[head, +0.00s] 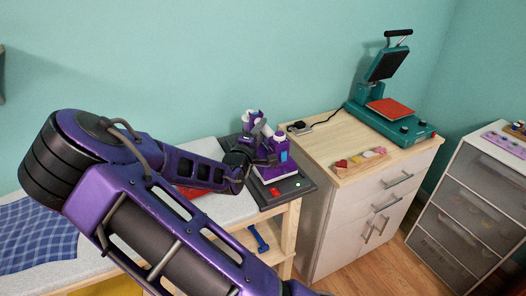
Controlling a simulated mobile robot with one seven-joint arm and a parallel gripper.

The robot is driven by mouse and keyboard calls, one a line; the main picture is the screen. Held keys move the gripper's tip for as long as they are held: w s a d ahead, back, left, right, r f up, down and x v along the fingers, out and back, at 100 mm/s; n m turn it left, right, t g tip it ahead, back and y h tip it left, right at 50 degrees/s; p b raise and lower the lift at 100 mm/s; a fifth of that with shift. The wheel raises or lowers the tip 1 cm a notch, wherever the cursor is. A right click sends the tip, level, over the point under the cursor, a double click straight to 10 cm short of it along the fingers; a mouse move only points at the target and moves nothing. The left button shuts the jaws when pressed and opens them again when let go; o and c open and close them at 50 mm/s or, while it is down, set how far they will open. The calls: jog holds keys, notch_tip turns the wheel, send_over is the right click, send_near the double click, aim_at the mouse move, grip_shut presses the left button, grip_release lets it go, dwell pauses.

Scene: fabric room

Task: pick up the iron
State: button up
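I cannot make out the iron for certain in the head view. A red thing (190,191) lies on the white-topped table, mostly hidden behind my purple arm, and I cannot tell what it is. My arm crosses the left and middle of the view. My gripper (243,166) is at the far end of the arm, small and dark, in front of a purple and white device (277,158). Its fingers do not show clearly. I cannot tell whether it touches anything.
The device stands on a dark base (302,190) at the table's right end. A wooden cabinet (305,146) beside it bears a teal heat press (400,122) and a small tray (345,168). A blue checked cloth (35,235) lies at left. A drawer unit (470,200) stands right.

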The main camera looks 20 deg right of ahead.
grip_shut()
dwell(0.9)
jog(key=shift+r, duration=0.2)
